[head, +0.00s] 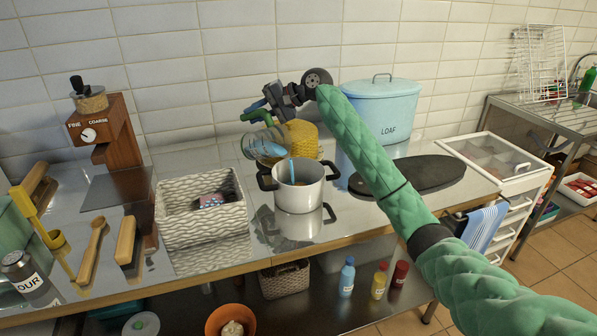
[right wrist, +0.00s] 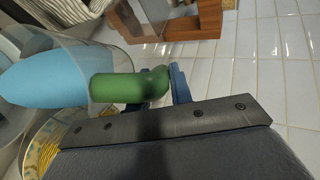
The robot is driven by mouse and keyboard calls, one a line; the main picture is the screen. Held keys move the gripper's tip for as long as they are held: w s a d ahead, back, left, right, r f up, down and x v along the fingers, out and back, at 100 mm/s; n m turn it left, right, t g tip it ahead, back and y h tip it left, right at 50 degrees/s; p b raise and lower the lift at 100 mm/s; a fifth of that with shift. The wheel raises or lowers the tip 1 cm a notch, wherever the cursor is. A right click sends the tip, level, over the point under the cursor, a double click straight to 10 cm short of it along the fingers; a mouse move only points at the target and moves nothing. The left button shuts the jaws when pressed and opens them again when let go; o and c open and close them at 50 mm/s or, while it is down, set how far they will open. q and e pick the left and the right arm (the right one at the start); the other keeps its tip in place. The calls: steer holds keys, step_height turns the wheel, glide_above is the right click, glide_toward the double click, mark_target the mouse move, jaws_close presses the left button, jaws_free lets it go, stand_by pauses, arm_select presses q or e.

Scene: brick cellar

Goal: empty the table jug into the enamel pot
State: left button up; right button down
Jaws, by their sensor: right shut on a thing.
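The table jug (head: 262,146) is clear glass with a green handle (head: 257,115). It is tipped well over, its mouth low and toward the right, above the left side of the enamel pot (head: 299,196). A blue stream (head: 291,169) falls from its mouth into the white pot, which stands upright with dark side handles. My right gripper (head: 262,104) is shut on the jug's handle above the counter. In the right wrist view the blue fingertips (right wrist: 178,84) are at the green handle (right wrist: 128,86), and blue liquid (right wrist: 42,78) shows inside the glass. My left gripper is out of view.
A yellow patterned container (head: 301,134) stands close behind the pot. A white woven basket (head: 201,230) is to its left. A dark oval board (head: 425,176) and a blue LOAF bin (head: 385,105) are to the right. Bare counter shows in front of the pot.

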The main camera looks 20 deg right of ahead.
steer(key=shift+d, duration=0.1)
steer(key=shift+s+d+r, duration=0.15)
steer(key=shift+d, duration=0.05)
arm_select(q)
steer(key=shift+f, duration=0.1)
arm_select(e)
steer(key=shift+s+a, duration=0.1)
steer(key=shift+r, duration=0.1)
steer(key=shift+d+r+y, duration=0.15)
steer(key=shift+d+y, duration=0.1)
steer(key=shift+y, duration=0.05)
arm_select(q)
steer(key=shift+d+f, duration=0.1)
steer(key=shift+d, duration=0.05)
arm_select(e)
steer(key=shift+s+r+t, duration=0.1)
steer(key=shift+s+t, duration=0.1)
steer(key=shift+t, duration=0.2)
steer(key=shift+s+d+r, duration=0.15)
steer(key=shift+s+d, duration=0.1)
steer(key=shift+d, duration=0.05)
arm_select(q)
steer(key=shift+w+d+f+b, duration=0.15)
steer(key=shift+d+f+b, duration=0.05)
steer(key=shift+b, duration=0.1)
arm_select(e)
steer(key=shift+s+y, duration=0.15)
steer(key=shift+y, duration=0.15)
